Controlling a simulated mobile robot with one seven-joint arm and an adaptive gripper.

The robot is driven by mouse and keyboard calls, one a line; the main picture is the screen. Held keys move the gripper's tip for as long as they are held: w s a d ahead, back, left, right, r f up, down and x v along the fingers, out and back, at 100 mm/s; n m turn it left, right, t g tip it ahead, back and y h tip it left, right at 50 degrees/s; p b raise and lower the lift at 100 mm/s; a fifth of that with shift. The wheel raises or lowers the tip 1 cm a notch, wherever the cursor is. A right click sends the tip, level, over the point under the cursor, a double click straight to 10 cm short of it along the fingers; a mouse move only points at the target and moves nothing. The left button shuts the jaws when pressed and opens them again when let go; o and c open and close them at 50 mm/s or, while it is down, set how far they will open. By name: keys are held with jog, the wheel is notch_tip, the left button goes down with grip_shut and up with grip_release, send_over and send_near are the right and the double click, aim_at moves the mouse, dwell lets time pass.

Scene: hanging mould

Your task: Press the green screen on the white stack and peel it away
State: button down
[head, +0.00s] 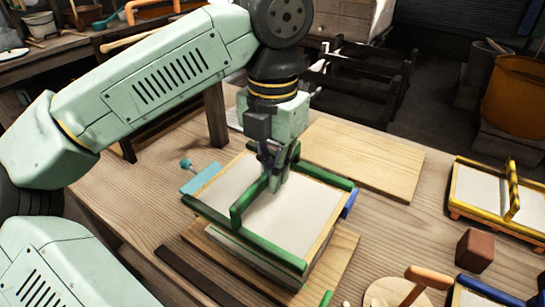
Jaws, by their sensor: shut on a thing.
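The green screen (245,235) is a frame with green side rails and a raised green handle bar across its middle. It lies over the white stack (305,208), whose pale top shows between the rails; I cannot tell whether the screen is pressed or just resting. My gripper (275,178) points down over the middle of the screen and is shut on the handle bar (250,199). The gripper hides part of the bar and the far rail. The stack stands on a wooden board (335,262).
A bare board (365,160) lies behind on the wooden table. A yellow-framed mould (485,192) stands at right. A brown block (475,250) and an orange-handled tool (420,280) are at front right.

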aim_at(273, 201)
jog(key=shift+s+f+b, duration=0.15)
jog(key=shift+f+b, duration=0.4)
jog(key=shift+f, duration=0.3)
jog(key=shift+f+b, duration=1.8)
jog(key=shift+f, duration=1)
jog(key=c, duration=2.2)
grip_release()
jog(key=shift+c, duration=0.2)
grip_shut()
jog(key=shift+f+b, duration=0.9)
jog(key=shift+b, duration=0.1)
jog(key=shift+r, duration=0.2)
